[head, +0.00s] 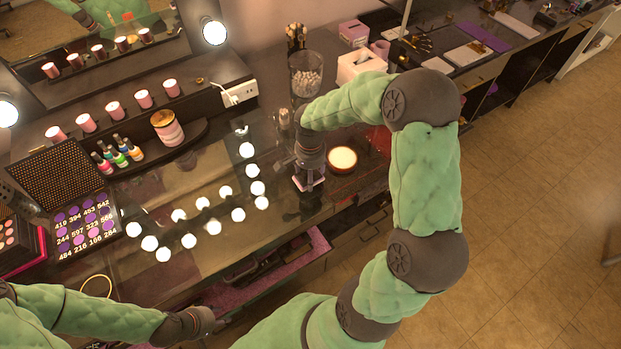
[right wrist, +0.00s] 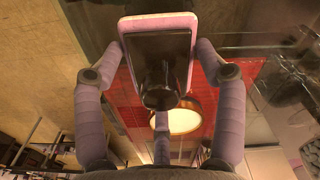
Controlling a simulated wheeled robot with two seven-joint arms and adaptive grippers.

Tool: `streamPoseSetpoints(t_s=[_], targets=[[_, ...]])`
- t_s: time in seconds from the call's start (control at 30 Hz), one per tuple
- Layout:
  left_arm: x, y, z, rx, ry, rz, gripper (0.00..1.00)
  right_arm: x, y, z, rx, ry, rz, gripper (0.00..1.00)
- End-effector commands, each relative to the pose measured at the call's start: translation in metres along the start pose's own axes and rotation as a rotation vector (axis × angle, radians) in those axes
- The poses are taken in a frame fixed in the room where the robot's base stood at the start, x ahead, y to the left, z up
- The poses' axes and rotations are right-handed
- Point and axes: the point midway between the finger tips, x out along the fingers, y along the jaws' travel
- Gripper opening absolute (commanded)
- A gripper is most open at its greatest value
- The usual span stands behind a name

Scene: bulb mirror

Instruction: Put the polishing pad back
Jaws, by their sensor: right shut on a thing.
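The polishing pad is a pink-edged rounded slab with a dark knob-like part; it shows in the right wrist view (right wrist: 160,50) and small in the head view (head: 310,184). My right gripper (head: 308,172) is shut on it and holds it over the glass counter; in the right wrist view its purple fingers (right wrist: 160,75) stand on both sides of the pad. My left gripper (head: 215,321) is low by the front of an open pink drawer (head: 316,243); its fingers are too hidden to tell their opening.
A lit round candle-like thing (head: 343,158) is close to the right of my right gripper. A glass jar (head: 305,76) and tissue box (head: 359,66) stand behind. Bottles (head: 119,150), a colour palette (head: 84,226) and a striped jar (head: 166,128) are at left. The glass counter (head: 215,165) reflects lit bulbs.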

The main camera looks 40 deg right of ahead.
Motion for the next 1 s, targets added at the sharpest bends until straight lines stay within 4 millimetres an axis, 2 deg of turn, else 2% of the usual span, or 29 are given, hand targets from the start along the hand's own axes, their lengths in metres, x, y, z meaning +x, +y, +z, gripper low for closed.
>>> streamPoseSetpoints(t_s=[0.03,0.17,0.57,0.6,0.67,1.0], targets=[[0.001,-0.001,0.0,0.0,0.0,0.0,0.4,0.01,0.002,0.001,0.0,-0.004,0.005,0.35],[0.003,-0.001,0.0,0.0,0.0,0.0,0.4,0.025,0.002,0.001,0.0,-0.003,0.003,0.35],[0.006,-0.002,0.0,0.0,0.0,0.0,0.4,0.03,0.001,0.001,0.0,-0.002,0.002,0.35],[0.006,-0.002,0.0,0.0,0.0,0.0,0.4,0.029,0.001,0.001,0.0,-0.002,0.002,0.79],[0.005,-0.002,0.0,0.0,0.0,0.0,0.4,0.028,0.001,0.001,0.0,-0.002,0.002,0.94],[0.005,-0.002,0.0,0.0,0.0,0.0,0.4,0.028,0.002,0.001,0.0,-0.002,0.002,0.94]])
